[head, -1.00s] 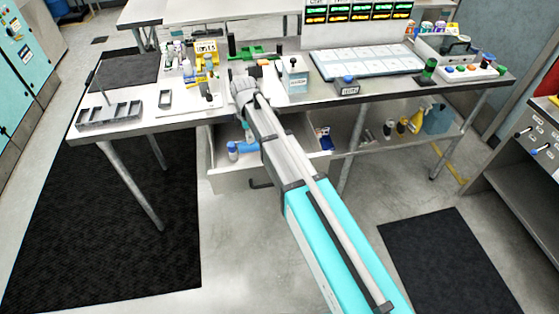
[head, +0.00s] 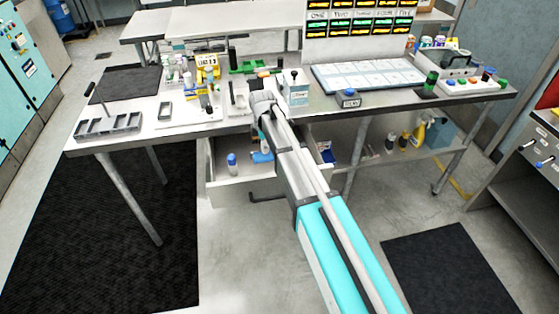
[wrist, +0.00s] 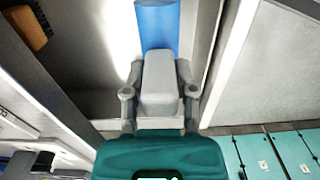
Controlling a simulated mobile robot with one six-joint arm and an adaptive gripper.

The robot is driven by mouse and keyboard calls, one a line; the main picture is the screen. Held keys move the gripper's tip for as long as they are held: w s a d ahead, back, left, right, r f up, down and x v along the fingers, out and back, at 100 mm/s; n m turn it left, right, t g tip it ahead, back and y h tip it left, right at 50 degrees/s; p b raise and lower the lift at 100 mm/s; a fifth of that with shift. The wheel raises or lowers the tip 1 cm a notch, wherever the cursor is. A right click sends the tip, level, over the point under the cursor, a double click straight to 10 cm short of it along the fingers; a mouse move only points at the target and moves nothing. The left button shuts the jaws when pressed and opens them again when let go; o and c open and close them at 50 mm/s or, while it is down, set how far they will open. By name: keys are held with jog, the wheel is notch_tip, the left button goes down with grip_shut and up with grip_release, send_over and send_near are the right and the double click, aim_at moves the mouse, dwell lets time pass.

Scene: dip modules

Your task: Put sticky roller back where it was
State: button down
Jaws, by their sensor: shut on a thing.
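The blue sticky roller (wrist: 157,28) shows beyond my gripper's fingertips in the wrist view. My gripper (wrist: 159,62) is shut on it; the grey gripper body hides where the fingers meet it. In the head view the blue roller (head: 262,156) is at the open drawer (head: 250,190) under the bench, low beside my arm. My gripper (head: 263,145) points down there and is mostly hidden behind my forearm. I cannot tell whether the roller touches the drawer floor.
A blue-capped white bottle (head: 232,162) stands in the drawer, left of the roller. A brown brush (wrist: 27,28) lies at the wrist view's upper left.

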jog(key=w+d+f+b, duration=0.4)
jog(key=f+b, duration=0.1)
jog(key=f, duration=0.1)
jog(key=shift+w+d, duration=0.3)
jog(key=shift+w, duration=0.05)
jog(key=shift+w+d+f+b, duration=0.15)
jog(key=shift+f+b, duration=0.9)
jog(key=shift+b, duration=0.1)
jog(key=shift+w+d+f+b, duration=0.1)
jog(key=shift+d+f+b, duration=0.05)
jog(key=shift+f+b, duration=0.9)
jog(key=shift+f, duration=0.1)
jog(key=shift+c, duration=2.1)
grip_release()
jog(key=shift+r, duration=0.25)
